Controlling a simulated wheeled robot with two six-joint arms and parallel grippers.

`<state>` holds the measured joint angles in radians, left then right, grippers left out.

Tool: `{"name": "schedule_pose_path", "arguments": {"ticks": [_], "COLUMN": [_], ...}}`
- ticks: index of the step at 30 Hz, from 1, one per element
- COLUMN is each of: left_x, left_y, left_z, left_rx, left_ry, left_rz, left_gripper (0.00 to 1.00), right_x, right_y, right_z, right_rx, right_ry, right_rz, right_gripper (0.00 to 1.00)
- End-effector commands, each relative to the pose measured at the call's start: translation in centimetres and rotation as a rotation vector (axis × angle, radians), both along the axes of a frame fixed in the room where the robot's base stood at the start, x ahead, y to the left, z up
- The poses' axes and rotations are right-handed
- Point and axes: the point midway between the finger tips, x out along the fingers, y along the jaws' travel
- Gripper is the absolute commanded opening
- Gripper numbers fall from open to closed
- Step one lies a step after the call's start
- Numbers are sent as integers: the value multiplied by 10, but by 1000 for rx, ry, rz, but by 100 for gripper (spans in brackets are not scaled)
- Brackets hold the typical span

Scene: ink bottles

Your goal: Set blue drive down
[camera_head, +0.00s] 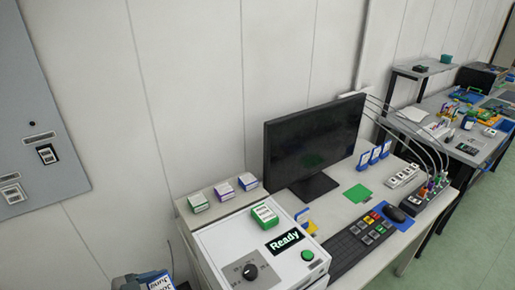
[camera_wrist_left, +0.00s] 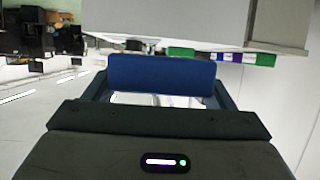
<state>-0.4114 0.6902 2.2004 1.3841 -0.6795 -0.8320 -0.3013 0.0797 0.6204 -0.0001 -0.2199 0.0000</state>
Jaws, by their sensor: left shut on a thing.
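The blue drive (camera_wrist_left: 160,76) is a flat blue block held between the two dark fingers of my left gripper (camera_wrist_left: 158,88) in the left wrist view. In the head view my left gripper (camera_head: 140,281) is cut off at the bottom edge, left of the white machine. The held drive's white label (camera_head: 160,284) with blue print shows there. It is held in the air, with no surface visible under it. My right gripper is in neither view.
A white machine (camera_head: 228,247) reads "Ready", with a green-labelled drive (camera_head: 264,215) on top. A monitor (camera_head: 312,143), keyboard (camera_head: 350,252) and several blue-framed cards (camera_head: 375,155) occupy the desk.

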Motion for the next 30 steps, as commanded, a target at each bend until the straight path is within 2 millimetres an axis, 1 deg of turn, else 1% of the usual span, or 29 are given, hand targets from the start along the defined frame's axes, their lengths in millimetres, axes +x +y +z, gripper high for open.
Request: {"name": "schedule_pose_path", "arguments": {"ticks": [1, 3, 8, 12, 18, 24, 30], "left_x": [9, 21, 50, 77, 110, 131, 139], "left_y": [-7, -15, -29, -37, -43, -42, -40], "left_z": [-2, -3, -3, 3, 17, 34, 46], "left_rx": [-9, -10, -11, -13, -13, -11, -5], "left_ry": [-7, -7, -6, -6, -3, 0, 1], "left_rz": [23, 61, 174, 302, 512, 710, 834], "left_gripper": [51, 51, 51, 51, 51, 51, 51], "right_x": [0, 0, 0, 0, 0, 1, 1], "right_y": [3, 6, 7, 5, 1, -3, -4], "right_z": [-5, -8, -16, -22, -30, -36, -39], "right_rx": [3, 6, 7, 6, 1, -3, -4], "right_ry": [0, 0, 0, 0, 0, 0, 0], "right_rz": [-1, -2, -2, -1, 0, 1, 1], "right_gripper": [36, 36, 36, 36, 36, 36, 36]}}
